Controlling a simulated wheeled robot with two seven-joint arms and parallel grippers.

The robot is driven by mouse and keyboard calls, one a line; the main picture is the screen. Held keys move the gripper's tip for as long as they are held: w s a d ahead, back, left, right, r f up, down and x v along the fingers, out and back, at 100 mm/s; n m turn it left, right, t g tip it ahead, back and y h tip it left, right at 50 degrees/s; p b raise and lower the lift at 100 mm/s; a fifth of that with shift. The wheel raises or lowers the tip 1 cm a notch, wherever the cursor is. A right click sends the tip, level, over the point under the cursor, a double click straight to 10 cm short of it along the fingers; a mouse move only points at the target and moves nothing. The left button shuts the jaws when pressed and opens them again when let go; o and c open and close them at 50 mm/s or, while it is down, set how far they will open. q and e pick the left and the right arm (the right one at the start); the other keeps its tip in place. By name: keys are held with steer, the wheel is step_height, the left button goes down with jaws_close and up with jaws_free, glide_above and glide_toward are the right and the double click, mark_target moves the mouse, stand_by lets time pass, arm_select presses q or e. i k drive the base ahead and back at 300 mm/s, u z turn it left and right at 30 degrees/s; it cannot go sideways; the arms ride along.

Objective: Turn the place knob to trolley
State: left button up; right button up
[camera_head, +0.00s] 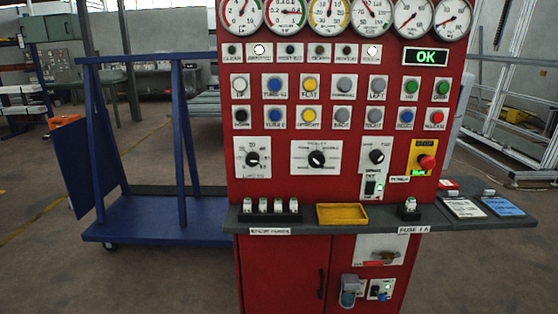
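A red control cabinet (335,210) stands at the middle right, facing me. Neither of my grippers is in view, and nothing covers the knobs.
A grey shelf (340,222) juts out below the knobs, bearing a yellow tray (342,213) and small fuses. A red emergency button (427,162) sits right of the knobs. A blue trolley (160,232) stands at the left. The floor left of the cabinet's front is clear.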

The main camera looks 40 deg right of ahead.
mark_target(316, 159)
steer(key=z, duration=0.55)
steer(key=i, duration=1.1)
steer(key=z, duration=0.85)
